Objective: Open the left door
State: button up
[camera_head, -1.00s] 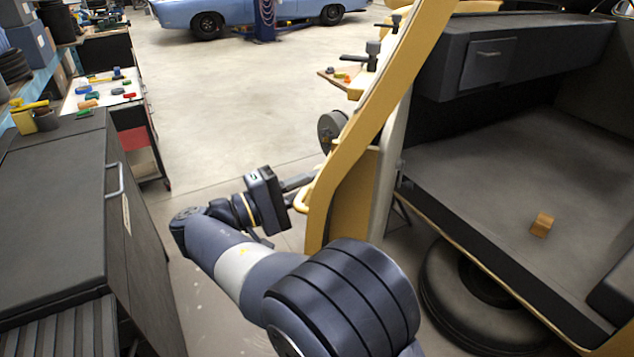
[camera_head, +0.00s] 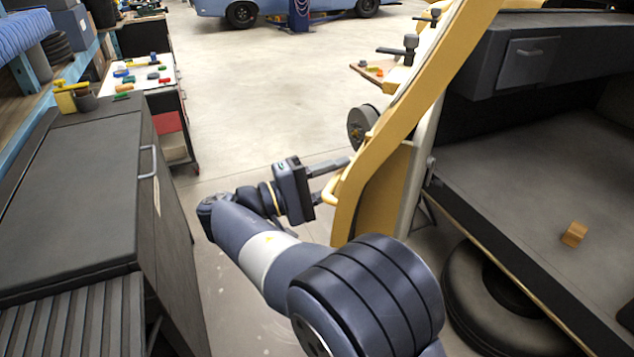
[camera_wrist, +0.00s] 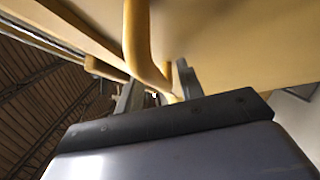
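The yellow left door (camera_head: 383,190) of the car shell stands swung out from the body, seen nearly edge-on in the head view, with the cabin opening visible to its right. Its yellow bar handle (camera_head: 331,190) sticks out on the left side of the door; it also shows in the wrist view (camera_wrist: 136,40). My gripper (camera_head: 334,178) is at the handle, reaching from the left. In the wrist view my fingers (camera_wrist: 156,90) are apart, with the lower end of the handle between them. Whether they touch it cannot be told.
The shell's dark floor (camera_head: 530,170) holds a small orange-brown block (camera_head: 574,234), with a tyre (camera_head: 490,300) below. A dark cabinet (camera_head: 75,190) stands close on the left, with a tool cart (camera_head: 140,82) behind. Open floor (camera_head: 270,90) lies between the cart and the door.

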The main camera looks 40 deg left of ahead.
jog(key=b+v, duration=0.9)
jog(key=b, duration=0.3)
jog(key=shift+a+f, duration=0.35)
jog(key=shift+f, duration=0.1)
jog(key=b, duration=0.4)
jog(key=shift+s, duration=0.3)
jog(key=shift+s+r+b, duration=0.25)
jog(key=shift+b, duration=0.65)
jog(key=shift+c, duration=0.3)
